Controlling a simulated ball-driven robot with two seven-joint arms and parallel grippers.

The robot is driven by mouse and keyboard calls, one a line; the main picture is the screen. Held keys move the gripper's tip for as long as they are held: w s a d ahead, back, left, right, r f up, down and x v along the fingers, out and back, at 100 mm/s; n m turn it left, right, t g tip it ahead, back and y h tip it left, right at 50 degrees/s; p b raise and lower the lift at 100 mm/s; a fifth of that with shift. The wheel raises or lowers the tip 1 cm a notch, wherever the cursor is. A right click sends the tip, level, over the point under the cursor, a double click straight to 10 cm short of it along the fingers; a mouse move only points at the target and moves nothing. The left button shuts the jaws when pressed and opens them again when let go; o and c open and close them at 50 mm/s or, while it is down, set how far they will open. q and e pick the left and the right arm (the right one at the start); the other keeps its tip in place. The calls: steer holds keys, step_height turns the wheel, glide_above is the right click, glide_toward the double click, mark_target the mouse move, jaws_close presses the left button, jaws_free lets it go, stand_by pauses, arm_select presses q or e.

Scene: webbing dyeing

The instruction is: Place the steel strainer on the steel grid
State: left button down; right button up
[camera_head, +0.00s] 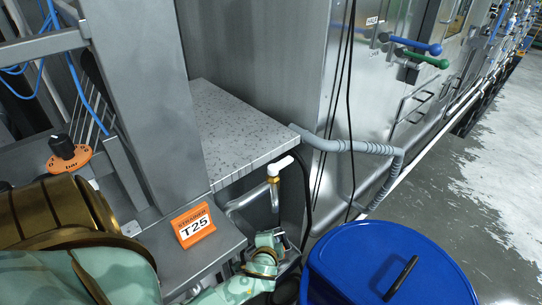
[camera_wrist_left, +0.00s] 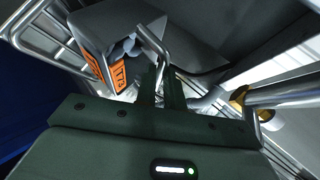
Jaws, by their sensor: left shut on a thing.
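My left gripper (camera_wrist_left: 163,88) is in the left wrist view, its two dark fingers shut on a thin bent steel handle (camera_wrist_left: 154,42). This looks like the handle of the steel strainer; no bowl can be made out. In the head view my left arm comes in at the lower left, and I cannot make out the fingers there. An orange sign reading STRAINER T25 (camera_head: 193,226) stands on a grey steel ledge; it also shows in the left wrist view (camera_wrist_left: 118,76), just left of the handle. I cannot identify the steel grid for certain. My right gripper is not in view.
A speckled grey shelf (camera_head: 240,128) juts out beside a steel post (camera_head: 150,95). A blue lidded bin (camera_head: 345,262) stands at the lower right. The floor at right is clear.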

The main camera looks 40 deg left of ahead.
arm_select(q)
steer(key=shift+f, duration=0.1)
steer(key=c, duration=1.5)
jaws_free()
steer(key=p+v, duration=0.2)
steer(key=v, duration=1)
steer(key=s+d+f+g+h, duration=0.25)
steer(key=s+f, duration=0.25)
steer(key=f, duration=0.4)
steer(key=s+d+f+g+h, duration=0.25)
steer(key=s+f, duration=0.25)
steer(key=f, duration=0.5)
steer(key=s+f+n+g, duration=0.1)
steer(key=s+f, duration=0.2)
steer(key=s, duration=0.3)
steer(key=s+f+n+g+h, duration=0.1)
steer(key=s+f+n, duration=0.1)
steer(key=s, duration=0.4)
steer(key=s+f+n+g, duration=0.1)
steer(key=s+f, duration=0.4)
steer(key=s, duration=0.1)
steer(key=shift+s+n+h, duration=0.3)
steer(key=shift+s+h, duration=0.05)
steer(key=shift+h, duration=0.05)
steer(key=shift+a+r, duration=0.1)
